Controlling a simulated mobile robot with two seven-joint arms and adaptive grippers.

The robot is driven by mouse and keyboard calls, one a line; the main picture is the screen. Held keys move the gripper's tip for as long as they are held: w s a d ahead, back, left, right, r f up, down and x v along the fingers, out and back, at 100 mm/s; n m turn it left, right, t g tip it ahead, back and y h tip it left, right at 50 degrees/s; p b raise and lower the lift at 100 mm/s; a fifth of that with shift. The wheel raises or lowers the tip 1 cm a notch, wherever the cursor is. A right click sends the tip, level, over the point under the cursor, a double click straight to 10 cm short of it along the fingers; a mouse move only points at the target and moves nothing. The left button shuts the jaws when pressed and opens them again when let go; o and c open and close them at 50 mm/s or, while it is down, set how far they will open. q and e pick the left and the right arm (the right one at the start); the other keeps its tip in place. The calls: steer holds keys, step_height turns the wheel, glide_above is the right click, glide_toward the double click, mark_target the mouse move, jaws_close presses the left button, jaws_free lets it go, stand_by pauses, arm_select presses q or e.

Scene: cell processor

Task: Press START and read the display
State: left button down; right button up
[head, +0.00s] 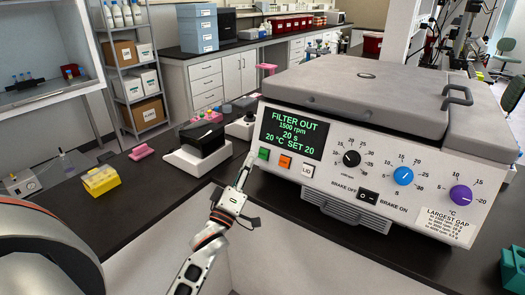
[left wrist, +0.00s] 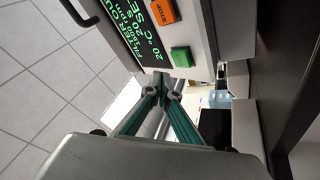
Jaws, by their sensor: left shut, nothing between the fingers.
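The cell processor (head: 330,180) is a grey-white benchtop machine with a closed grey lid. Its black display (head: 294,134) shows green text: "FILTER OUT", "1500 rpm", "20 s", "20 °C SET 20". Below the display is a green button (head: 263,153), beside an orange button (head: 285,161), which reads STOP in the left wrist view (left wrist: 165,11). My left gripper (head: 250,156) is shut and empty, its fingertips just left of the green button. In the left wrist view the fingertips (left wrist: 162,88) lie just below the green button (left wrist: 182,57); contact cannot be told. The right gripper is not in view.
A LID button (head: 307,170), three knobs and a brake switch (head: 368,197) sit further right on the panel. A black-topped white device (head: 200,145) and a yellow rack (head: 100,180) stand on the dark bench to the left.

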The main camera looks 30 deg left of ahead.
arm_select(q)
steer(key=s, duration=0.1)
steer(key=s+r+p, duration=0.1)
steer(key=shift+s+a, duration=0.1)
steer(key=shift+s, duration=0.2)
stand_by(0.3)
stand_by(0.7)
steer(key=shift+f, duration=0.15)
